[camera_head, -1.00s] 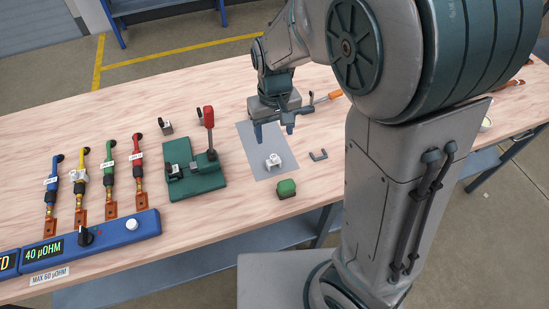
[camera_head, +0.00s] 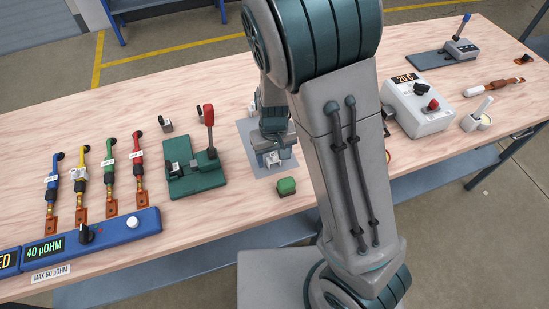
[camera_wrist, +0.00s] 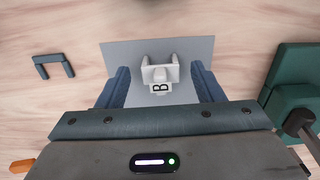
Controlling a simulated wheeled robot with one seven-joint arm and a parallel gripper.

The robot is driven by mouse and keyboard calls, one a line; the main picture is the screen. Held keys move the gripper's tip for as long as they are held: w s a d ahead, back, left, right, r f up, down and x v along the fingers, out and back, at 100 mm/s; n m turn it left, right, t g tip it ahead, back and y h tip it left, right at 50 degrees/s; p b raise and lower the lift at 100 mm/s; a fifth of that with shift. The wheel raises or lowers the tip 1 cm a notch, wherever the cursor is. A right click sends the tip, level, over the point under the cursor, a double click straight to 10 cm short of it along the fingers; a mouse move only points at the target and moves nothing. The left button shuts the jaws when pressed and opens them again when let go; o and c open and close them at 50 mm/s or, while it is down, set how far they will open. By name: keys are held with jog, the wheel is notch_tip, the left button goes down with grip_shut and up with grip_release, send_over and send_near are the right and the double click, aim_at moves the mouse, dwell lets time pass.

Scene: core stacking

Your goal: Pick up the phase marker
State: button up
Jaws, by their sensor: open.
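The phase marker is a small white clip with a tag lettered B. It lies on a grey mat (camera_head: 285,166), and in the wrist view the marker (camera_wrist: 160,74) sits between my two blue fingers, near their tips. My gripper (camera_head: 271,160) is open and low over the mat, with a gap showing between each finger and the marker. In the head view the marker (camera_head: 272,159) is partly hidden by my gripper. Whether the fingers touch the mat, I cannot tell.
A dark U-shaped bracket (camera_wrist: 54,66) lies beside the mat. Colored cables with terminals and a blue meter (camera_head: 90,240) fill the left.

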jog(key=c, duration=1.1)
jog(key=shift+o, duration=0.2)
jog(key=shift+r, duration=0.1)
